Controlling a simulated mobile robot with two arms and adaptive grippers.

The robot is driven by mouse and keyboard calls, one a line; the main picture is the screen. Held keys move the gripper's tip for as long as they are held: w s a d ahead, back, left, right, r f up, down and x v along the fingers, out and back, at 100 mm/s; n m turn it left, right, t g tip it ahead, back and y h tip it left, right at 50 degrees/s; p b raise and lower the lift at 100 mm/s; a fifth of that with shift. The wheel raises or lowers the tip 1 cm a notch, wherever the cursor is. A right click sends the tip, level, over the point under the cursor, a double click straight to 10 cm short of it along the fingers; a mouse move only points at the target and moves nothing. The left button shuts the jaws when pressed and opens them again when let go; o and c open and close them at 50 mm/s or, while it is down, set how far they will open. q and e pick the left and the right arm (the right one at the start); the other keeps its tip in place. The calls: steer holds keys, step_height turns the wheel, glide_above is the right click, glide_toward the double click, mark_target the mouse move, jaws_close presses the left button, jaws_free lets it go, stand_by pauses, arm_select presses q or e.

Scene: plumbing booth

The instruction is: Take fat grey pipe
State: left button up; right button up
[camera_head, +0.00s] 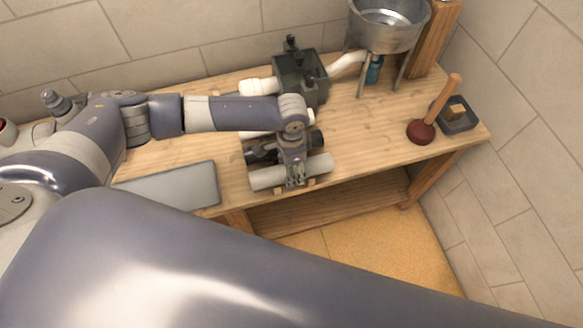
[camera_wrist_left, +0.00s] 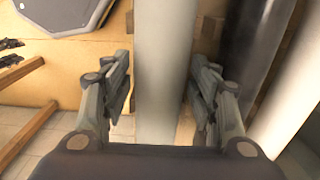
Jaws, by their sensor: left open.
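The fat grey pipe (camera_head: 267,178) lies near the front edge of the wooden table, pale grey and roughly level. My left gripper (camera_head: 296,182) is over its middle, pointing down. In the left wrist view the pipe (camera_wrist_left: 163,35) runs between the two open fingers of the left gripper (camera_wrist_left: 161,75), with a visible gap on each side. The gripper covers part of the pipe in the head view. My right gripper is not in view.
A black pipe (camera_head: 262,155) lies just behind the grey one, with a white pipe behind that. A grey tray (camera_head: 180,187) is to the left. A dark green box (camera_head: 300,75), a metal funnel (camera_head: 388,28) and a plunger (camera_head: 422,131) stand farther back and right.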

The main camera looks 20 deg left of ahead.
arm_select(q)
steer(key=shift+f, duration=0.9)
steer(key=shift+c, duration=0.4)
steer(key=c, duration=0.8)
steer(key=shift+c, duration=0.2)
steer(key=shift+r, duration=0.1)
